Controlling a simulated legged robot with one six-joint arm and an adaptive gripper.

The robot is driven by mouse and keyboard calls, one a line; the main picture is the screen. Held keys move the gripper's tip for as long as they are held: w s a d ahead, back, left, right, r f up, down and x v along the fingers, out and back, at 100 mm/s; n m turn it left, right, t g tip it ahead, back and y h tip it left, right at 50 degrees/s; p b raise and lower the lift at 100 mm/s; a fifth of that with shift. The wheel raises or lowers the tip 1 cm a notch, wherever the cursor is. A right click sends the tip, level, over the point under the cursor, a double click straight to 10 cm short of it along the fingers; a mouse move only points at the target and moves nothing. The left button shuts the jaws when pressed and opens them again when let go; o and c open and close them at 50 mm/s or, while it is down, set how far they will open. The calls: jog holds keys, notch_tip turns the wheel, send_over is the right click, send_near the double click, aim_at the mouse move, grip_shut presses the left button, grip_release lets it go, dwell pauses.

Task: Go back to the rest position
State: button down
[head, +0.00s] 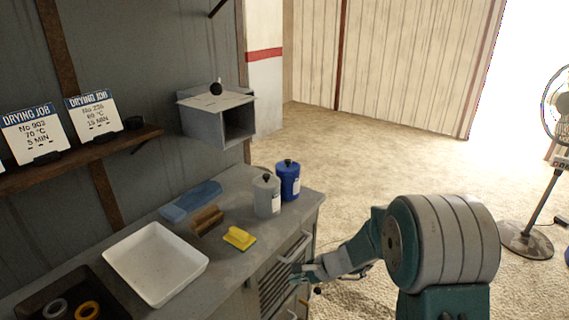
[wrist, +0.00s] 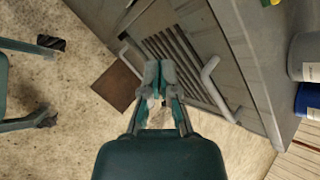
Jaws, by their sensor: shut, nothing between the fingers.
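My gripper (wrist: 158,72) is shut and empty in the wrist view, its two grey fingertips together. It hangs in front of the grey cabinet's vented door, near a light bar handle (wrist: 209,76). In the head view my gripper (head: 300,272) is small, low beside the cabinet front, partly overlapping the handle area (head: 296,246). My arm reaches to it from the lower right. I cannot tell whether the fingers touch the cabinet.
The counter (head: 232,268) holds a white tray (head: 130,262), a yellow sponge (head: 240,238), a brown block, a blue cloth, a grey canister (head: 266,196) and a blue canister (head: 288,180). A grey box (head: 222,118) is on the wall.

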jog(key=s+d+r+n+h, duration=0.1)
jog(key=s+r+n, duration=0.35)
jog(key=r, duration=0.45)
jog(key=s+d+r+n+t+h, duration=0.1)
jog(key=s+d+r+n+h, duration=0.2)
jog(key=s, duration=0.8)
jog(key=s+d+r+n+t+h, duration=0.1)
jog(key=s+d+r+n+h, duration=0.3)
jog(key=s+d+r, duration=0.4)
jog(key=s+r+n, duration=0.1)
jog(key=s, duration=0.2)
jog(key=shift+d+n+t+h, duration=0.2)
jog(key=shift+n+t+h, duration=0.1)
jog(key=shift+n, duration=0.05)
jog(key=shift+s, duration=0.1)
